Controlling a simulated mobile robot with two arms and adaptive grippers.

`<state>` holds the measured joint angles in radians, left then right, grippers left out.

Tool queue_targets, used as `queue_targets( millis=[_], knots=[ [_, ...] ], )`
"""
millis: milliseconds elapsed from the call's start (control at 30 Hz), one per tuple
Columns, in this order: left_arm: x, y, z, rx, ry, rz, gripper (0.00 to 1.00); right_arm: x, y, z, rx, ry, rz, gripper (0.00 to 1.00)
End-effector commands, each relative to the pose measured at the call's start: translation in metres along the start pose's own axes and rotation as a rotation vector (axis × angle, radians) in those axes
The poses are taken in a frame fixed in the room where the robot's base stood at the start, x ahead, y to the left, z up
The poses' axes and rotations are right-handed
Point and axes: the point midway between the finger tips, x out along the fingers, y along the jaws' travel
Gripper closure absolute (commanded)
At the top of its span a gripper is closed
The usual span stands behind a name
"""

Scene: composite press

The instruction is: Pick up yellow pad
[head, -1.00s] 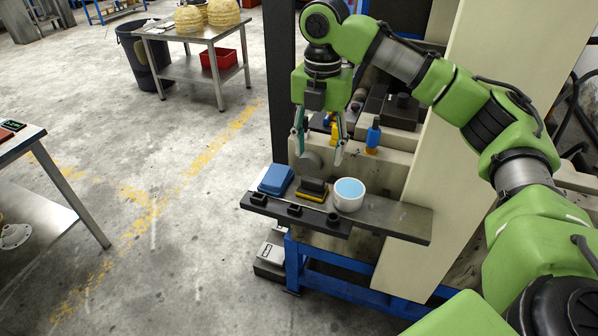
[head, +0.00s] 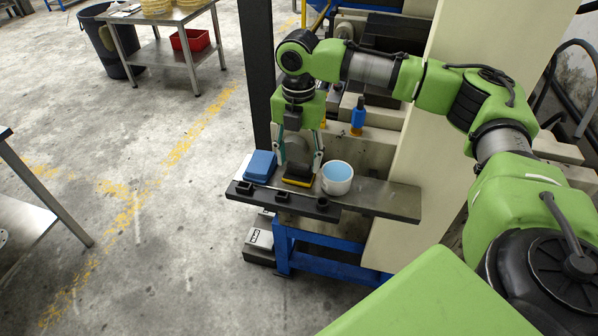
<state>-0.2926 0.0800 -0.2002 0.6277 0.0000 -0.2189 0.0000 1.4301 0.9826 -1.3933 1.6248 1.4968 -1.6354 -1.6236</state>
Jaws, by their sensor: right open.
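The yellow pad (head: 297,182) lies on the grey ledge of the press, with a dark block-like top and a yellow lower edge. My right gripper (head: 299,168) points down over the pad, with its fingers open on either side of it. The fingertips are close to the pad's height; I cannot tell whether they touch it. My left gripper is not in view.
A blue pad (head: 260,166) lies just left of the yellow pad. A white cup with blue inside (head: 337,178) stands close on the right. A dark rail with small square holders (head: 284,200) runs along the front edge. A blue bottle (head: 358,117) stands behind.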

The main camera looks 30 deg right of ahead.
Motion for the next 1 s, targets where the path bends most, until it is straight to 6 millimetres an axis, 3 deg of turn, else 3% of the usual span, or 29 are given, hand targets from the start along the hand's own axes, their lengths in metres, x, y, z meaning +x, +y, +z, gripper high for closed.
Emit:
queue_targets(
  millis=[200, 467, 600, 1000],
  knots=[
    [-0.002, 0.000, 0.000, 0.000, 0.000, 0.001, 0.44, 0.025, -0.001, 0.001, 0.000, -0.001, 0.000, 0.50],
    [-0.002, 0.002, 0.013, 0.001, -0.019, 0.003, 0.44, 0.028, 0.000, 0.001, 0.000, -0.001, 0.001, 0.50],
    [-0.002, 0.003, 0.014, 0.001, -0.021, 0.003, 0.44, 0.028, 0.000, 0.001, 0.000, -0.001, 0.001, 0.81],
    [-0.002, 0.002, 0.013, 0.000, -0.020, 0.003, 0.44, 0.024, 0.000, 0.001, 0.000, -0.001, 0.002, 0.81]
  ],
)
